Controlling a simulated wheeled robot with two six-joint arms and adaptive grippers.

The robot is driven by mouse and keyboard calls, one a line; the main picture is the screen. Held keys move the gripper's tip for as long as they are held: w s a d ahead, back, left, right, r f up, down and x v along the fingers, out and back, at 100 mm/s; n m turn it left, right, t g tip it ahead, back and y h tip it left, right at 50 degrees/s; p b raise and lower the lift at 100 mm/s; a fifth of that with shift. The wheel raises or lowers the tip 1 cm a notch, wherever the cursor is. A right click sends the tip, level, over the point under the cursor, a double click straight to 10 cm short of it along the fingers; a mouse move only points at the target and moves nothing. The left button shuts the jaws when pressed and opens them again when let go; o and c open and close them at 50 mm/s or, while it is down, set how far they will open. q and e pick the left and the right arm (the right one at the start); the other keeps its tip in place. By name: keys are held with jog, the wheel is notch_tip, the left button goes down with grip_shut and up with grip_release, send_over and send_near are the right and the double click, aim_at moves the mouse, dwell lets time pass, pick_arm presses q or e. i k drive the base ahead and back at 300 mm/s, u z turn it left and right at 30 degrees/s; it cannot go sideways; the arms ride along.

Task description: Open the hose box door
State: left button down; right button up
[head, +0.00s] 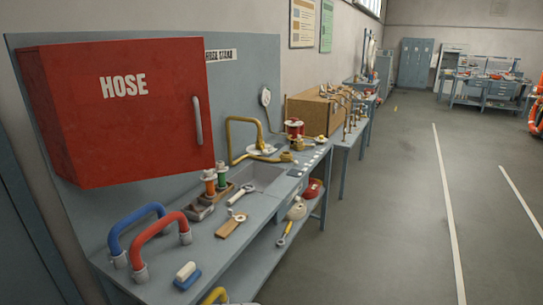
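The hose box (48,115) is a red box mounted on the grey-blue back panel at the left of the head view. Its red door (125,120) faces the room, carries the white word HOSE and looks shut. A grey vertical bar handle (197,120) is on the door's right side. The inside of the box is hidden. Neither of my grippers shows in the head view.
A grey bench (220,220) below the box holds blue (135,228) and red (160,232) looped handles, a yellow bent pipe (245,122), spools and tools. More benches stand farther back along the wall. The floor (390,210) at the right is clear.

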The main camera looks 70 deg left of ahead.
aim_at(128, 110)
jog(key=u, duration=0.3)
jog(key=i, duration=1.45)
jog(key=u, duration=1.65)
jog(key=i, duration=0.95)
jog(key=u, duration=1.4)
jog(key=i, duration=0.15)
jog(key=z, duration=0.1)
